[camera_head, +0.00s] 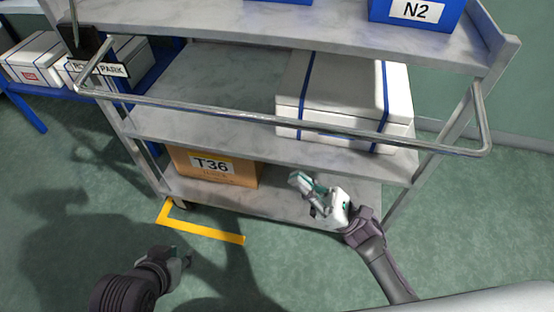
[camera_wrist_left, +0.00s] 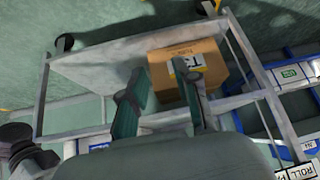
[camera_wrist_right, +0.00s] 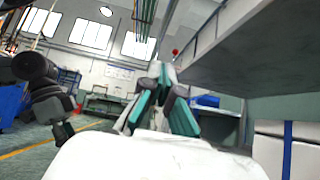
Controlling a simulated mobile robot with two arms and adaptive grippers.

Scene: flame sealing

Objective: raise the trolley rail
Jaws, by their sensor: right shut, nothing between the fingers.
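The trolley rail (camera_head: 270,118) is a bare metal bar that runs across the front of the grey trolley (camera_head: 210,110), bent back at both ends. It is lowered, in front of the middle shelf. My right gripper (camera_head: 303,183) is shut and empty, below the rail near the lower shelf's front. Its closed fingers also show in the right wrist view (camera_wrist_right: 160,75). My left gripper (camera_head: 187,258) is low, in front of the trolley at the left, apart from the rail. In the left wrist view its fingers (camera_wrist_left: 162,82) are spread with nothing between them.
A T36 cardboard box (camera_head: 215,168) sits on the bottom shelf, and a white box with blue straps (camera_head: 340,88) on the middle one. A blue N2 bin (camera_head: 415,12) is on top. Yellow tape (camera_head: 205,232) marks the floor. White boxes (camera_head: 35,58) stand at left.

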